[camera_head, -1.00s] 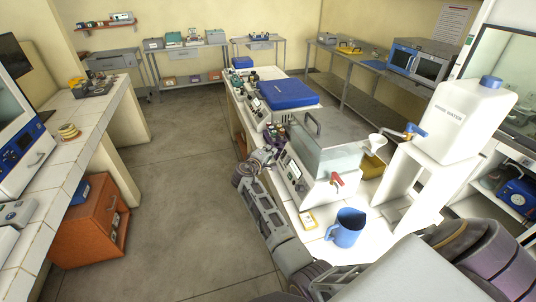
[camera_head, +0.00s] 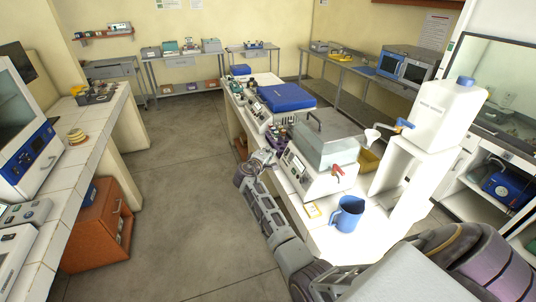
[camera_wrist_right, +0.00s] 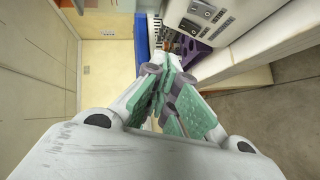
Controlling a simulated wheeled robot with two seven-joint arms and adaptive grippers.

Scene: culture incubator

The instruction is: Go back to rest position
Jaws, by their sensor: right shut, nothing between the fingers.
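My right arm reaches forward along the left edge of the white bench (camera_head: 386,238). My right gripper (camera_head: 262,158) is at its far end, beside the glass-walled water bath (camera_head: 318,174), small and partly hidden by the wrist. In the right wrist view its green-padded fingers (camera_wrist_right: 168,80) are together with nothing between them. The bench equipment shows beyond them. My left gripper is not in view.
A blue jug (camera_head: 347,214) stands near the bench's front. A white wash-water container (camera_head: 446,113) sits on a raised stand. A tiled counter (camera_head: 68,176) and an orange cabinet (camera_head: 98,240) are on the left. The floor (camera_head: 180,215) between is clear.

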